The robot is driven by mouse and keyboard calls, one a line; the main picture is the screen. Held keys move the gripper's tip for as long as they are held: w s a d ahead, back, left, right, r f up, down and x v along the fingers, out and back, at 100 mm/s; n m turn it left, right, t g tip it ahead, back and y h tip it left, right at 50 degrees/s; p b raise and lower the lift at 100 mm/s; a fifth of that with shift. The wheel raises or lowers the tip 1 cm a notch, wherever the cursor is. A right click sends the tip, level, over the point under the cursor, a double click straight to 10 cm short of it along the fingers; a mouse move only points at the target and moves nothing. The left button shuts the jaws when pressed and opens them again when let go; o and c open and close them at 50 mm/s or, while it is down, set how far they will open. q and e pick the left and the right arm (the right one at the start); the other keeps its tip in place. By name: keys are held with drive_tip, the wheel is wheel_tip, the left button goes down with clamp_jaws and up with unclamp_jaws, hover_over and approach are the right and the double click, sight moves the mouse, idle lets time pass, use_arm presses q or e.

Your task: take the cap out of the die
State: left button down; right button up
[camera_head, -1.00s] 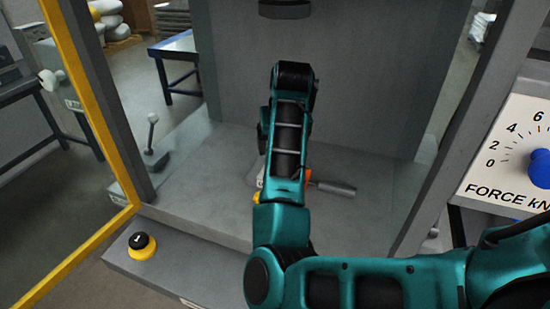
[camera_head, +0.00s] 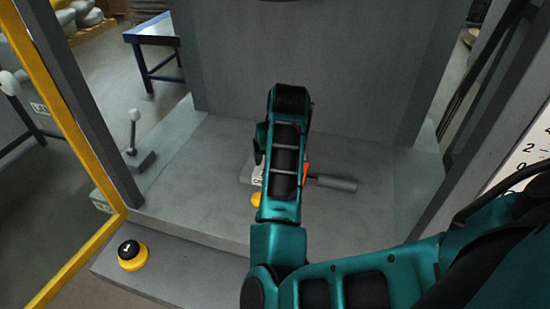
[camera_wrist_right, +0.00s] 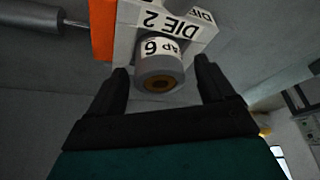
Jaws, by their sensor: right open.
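In the right wrist view the cap (camera_wrist_right: 158,68), a grey cylinder marked "CAP 6" with a brown centre in its end face, sticks out of the white die (camera_wrist_right: 157,18) marked "DIE 2". My right gripper (camera_wrist_right: 162,72) is open, one finger on each side of the cap's outer end, with a visible gap to both sides. In the head view only a bit of the white die (camera_head: 257,171) shows beside my right arm; the cap and my right gripper are hidden behind that arm. My left gripper is in neither view.
An orange part (camera_wrist_right: 102,28) and a grey handle (camera_wrist_right: 32,14) adjoin the die; the handle (camera_head: 332,183) lies right of my arm in the head view. A black-and-yellow button (camera_head: 132,254) and a lever (camera_head: 134,130) stand left. Grey posts flank the bench.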

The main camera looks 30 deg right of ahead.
drive_tip(key=c, duration=1.3)
